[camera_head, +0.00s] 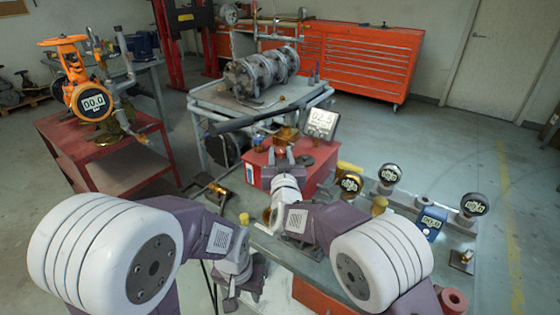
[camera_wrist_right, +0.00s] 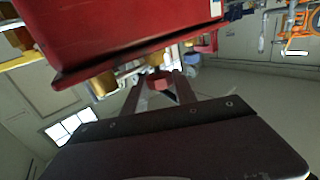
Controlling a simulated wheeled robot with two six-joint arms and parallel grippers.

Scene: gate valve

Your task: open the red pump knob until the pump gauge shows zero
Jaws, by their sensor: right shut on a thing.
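The red pump (camera_head: 318,165) is a red box on the bench in the middle of the head view. Its lit square gauge (camera_head: 321,122) stands tilted at the back and appears to read 02.5. My right gripper (camera_head: 283,158) is at the pump's front, shut on the red pump knob (camera_wrist_right: 159,80), which shows between its two fingers in the right wrist view. The pump's red body (camera_wrist_right: 130,35) fills the top of that view. The knob is largely covered by the gripper in the head view. My left gripper (camera_head: 240,295) hangs low at the bench's front; its finger opening is unclear.
Several round black gauges (camera_head: 389,174) and a blue meter (camera_head: 431,222) stand right of the pump. An orange valve with a 00.0 display (camera_head: 94,101) sits on a red cart (camera_head: 78,160) at left. A grey machine (camera_head: 262,72) stands behind. Floor at far right is free.

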